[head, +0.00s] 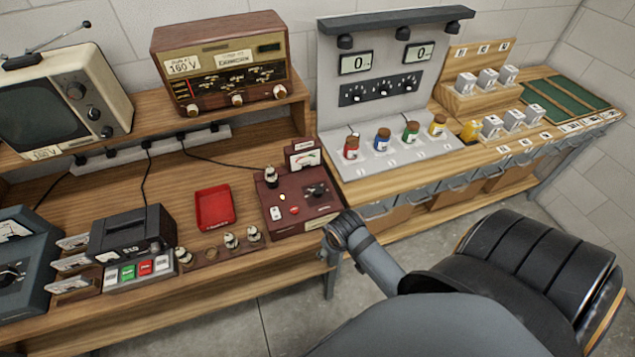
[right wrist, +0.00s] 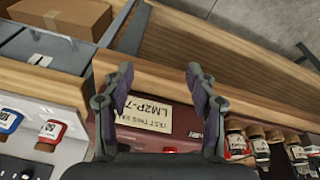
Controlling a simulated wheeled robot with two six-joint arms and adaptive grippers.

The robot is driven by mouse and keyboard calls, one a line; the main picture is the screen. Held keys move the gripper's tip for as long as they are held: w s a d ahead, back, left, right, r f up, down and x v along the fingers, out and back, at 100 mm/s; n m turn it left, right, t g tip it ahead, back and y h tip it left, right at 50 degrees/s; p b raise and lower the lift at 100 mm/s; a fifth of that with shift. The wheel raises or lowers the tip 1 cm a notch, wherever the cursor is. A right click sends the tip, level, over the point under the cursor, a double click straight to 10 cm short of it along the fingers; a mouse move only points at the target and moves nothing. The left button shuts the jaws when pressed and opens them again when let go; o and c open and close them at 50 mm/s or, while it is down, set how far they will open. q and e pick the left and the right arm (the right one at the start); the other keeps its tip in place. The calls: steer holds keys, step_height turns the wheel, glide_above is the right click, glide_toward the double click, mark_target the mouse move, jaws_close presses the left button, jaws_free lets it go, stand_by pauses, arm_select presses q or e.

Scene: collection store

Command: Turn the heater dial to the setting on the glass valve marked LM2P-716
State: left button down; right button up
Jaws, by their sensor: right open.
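The dark red valve tester (head: 290,222) stands on the bench, left of the grey panel. A black dial (head: 316,190) sits on its top; its pointer setting is too small to read. A glass valve (head: 271,175) stands at the tester's back left. Several more valves (head: 231,241) stand in a wooden rack left of it; their markings are not legible. A label (right wrist: 143,114) on the tester reads "TEST THIS VA… LM2P-7…", partly cut off. My right gripper (right wrist: 160,92) is open and empty by the tester's front right corner. My left gripper is not in view.
A red tray (head: 214,206) and a dark printer-like unit (head: 131,236) stand left of the tester. Several colored bottles (head: 382,139) stand on the grey panel's base to the right. A wooden radio (head: 222,62) sits on the shelf behind.

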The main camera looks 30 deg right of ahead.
steer(key=w+r, duration=0.3)
steer(key=r, duration=0.3)
steer(key=m+g+y, duration=0.1)
steer(key=g, duration=0.2)
glide_toward(318, 189)
step_height(318, 189, down, 4)
steer(key=b, duration=0.4)
steer(key=shift+r, duration=0.15)
step_height(318, 189, down, 4)
steer(key=shift+w+f+p, duration=0.1)
steer(key=shift+f+p, duration=0.1)
steer(key=shift+p, duration=0.25)
steer(key=shift+a+f, duration=0.1)
steer(key=shift+f, duration=0.3)
steer(key=c, duration=1.1)
steer(key=shift+c, duration=0.2)
